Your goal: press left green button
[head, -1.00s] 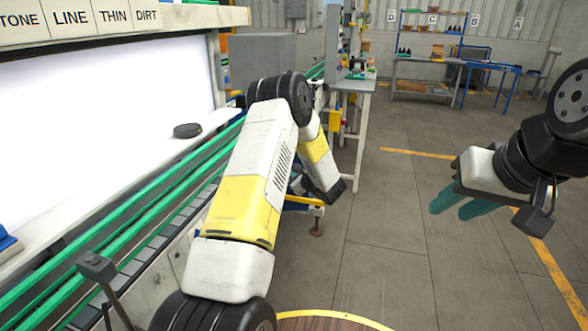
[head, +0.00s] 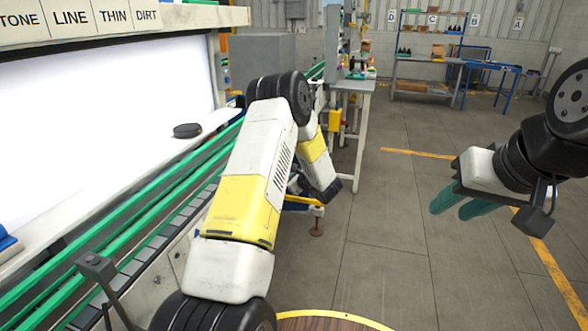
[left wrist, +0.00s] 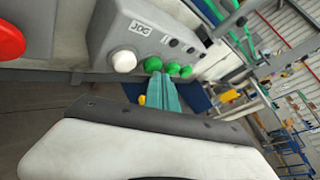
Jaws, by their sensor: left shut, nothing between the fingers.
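In the head view my left arm hides this box and the left gripper. My right gripper (head: 456,206) is open and empty over bare floor, far from the buttons.
A red button (left wrist: 9,40) is at the left of the wrist view. The white button (left wrist: 124,61) sits close beside the green ones, under a JOG label (left wrist: 143,31). In the head view, a conveyor with green rails (head: 100,238) runs along the left. The right-hand floor is clear.

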